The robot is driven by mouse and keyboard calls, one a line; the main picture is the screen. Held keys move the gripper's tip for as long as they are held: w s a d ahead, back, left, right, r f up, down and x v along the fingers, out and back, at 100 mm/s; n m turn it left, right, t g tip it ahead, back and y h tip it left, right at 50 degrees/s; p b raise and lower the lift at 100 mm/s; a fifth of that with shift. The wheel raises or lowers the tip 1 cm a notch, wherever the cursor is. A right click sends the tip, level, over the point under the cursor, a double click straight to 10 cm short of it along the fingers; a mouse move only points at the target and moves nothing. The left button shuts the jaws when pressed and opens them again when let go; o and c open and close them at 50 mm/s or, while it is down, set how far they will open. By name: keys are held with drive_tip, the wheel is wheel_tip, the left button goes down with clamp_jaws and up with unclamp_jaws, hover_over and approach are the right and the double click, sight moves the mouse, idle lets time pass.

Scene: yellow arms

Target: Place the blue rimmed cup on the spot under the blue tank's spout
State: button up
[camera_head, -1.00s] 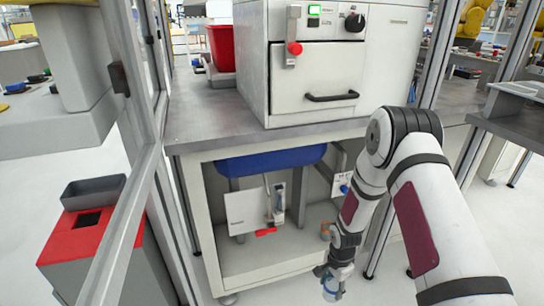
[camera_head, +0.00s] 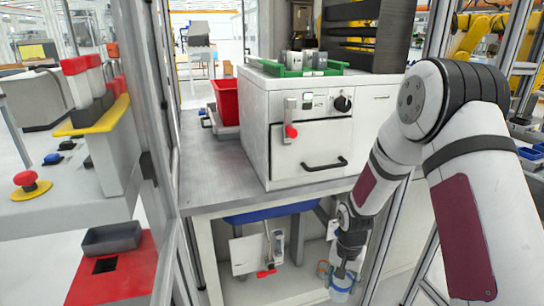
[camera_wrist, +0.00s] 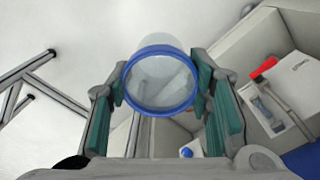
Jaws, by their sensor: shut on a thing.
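My gripper (camera_head: 345,268) is shut on the blue rimmed cup (camera_head: 340,290), low in front of the cabinet's right side. In the wrist view the clear cup (camera_wrist: 160,70) sits between the green-padded fingers (camera_wrist: 162,88), its blue rim facing the camera. The blue tank (camera_head: 262,214) hangs under the tabletop, left of my gripper; a blue corner of it (camera_wrist: 306,162) shows in the wrist view. Below it a pipe with a red lever (camera_head: 266,273) runs down beside a white panel (camera_head: 246,254). The spot under the spout is not clearly visible.
A thing with an orange edge (camera_head: 322,268) stands on the lower shelf, close to the cup. The cabinet's legs and the grey tabletop (camera_head: 215,165) bound the opening. A white oven-like box (camera_head: 310,135) stands on top.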

drive_tip(key=s+r+n+p, duration=0.3)
drive_tip(key=s+r+p, duration=0.1)
drive_tip(key=r, duration=0.6)
drive_tip(key=s+r+n+p, duration=0.2)
drive_tip(key=s+r+p, duration=0.2)
drive_tip(key=r, duration=0.6)
drive_tip(key=shift+s+a+r+n+p, duration=0.15)
drive_tip(key=shift+s+r+n+p, duration=0.2)
drive_tip(key=shift+p, duration=0.85)
